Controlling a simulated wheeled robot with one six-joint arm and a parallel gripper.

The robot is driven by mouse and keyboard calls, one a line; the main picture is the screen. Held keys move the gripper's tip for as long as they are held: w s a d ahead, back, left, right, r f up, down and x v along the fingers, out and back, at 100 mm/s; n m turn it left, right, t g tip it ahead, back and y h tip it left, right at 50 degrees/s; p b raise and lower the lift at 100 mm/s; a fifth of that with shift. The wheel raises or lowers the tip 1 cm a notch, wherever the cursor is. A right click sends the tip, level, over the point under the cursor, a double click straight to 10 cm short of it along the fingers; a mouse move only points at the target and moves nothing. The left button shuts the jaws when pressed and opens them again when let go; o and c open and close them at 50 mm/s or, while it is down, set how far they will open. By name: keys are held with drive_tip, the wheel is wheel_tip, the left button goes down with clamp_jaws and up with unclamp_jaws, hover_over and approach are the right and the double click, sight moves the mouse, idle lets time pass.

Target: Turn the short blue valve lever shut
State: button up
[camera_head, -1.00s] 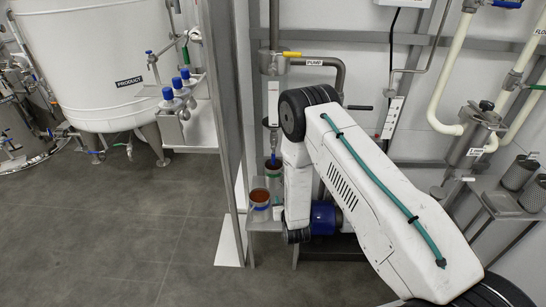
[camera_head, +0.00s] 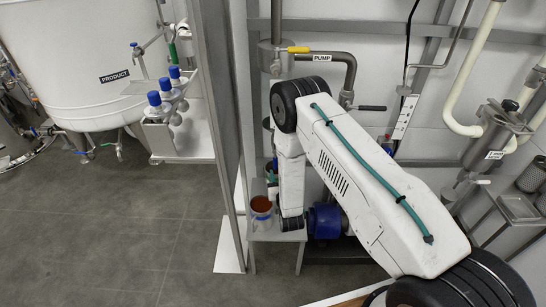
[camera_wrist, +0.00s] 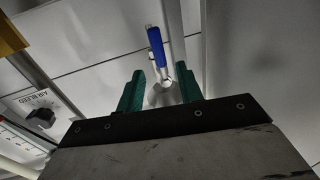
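The short blue valve lever (camera_wrist: 156,45) shows in the wrist view, sticking up from a metal valve body (camera_wrist: 160,94) on a pipe by the wall. My gripper (camera_wrist: 160,84) has two green fingers standing apart, one on each side of the valve body in the picture. The lever appears beyond the fingertips, and nothing is held between them. I cannot tell the exact depth gap. In the head view, my white arm covers most of that spot, and neither the gripper nor the lever shows clearly.
A yellow-handled valve (camera_head: 298,49) and PUMP pipe (camera_head: 349,72) stand above my arm. A cup of reddish-brown contents (camera_head: 261,205) sits on a small stand (camera_head: 283,236). A metal post (camera_head: 217,110) stands left. An AIR BLEED knob (camera_wrist: 40,118) is at the wrist view's left.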

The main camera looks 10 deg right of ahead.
sight(275, 169)
drive_tip(key=w, duration=0.8)
drive_tip(key=shift+d, duration=0.3)
clamp_jaws()
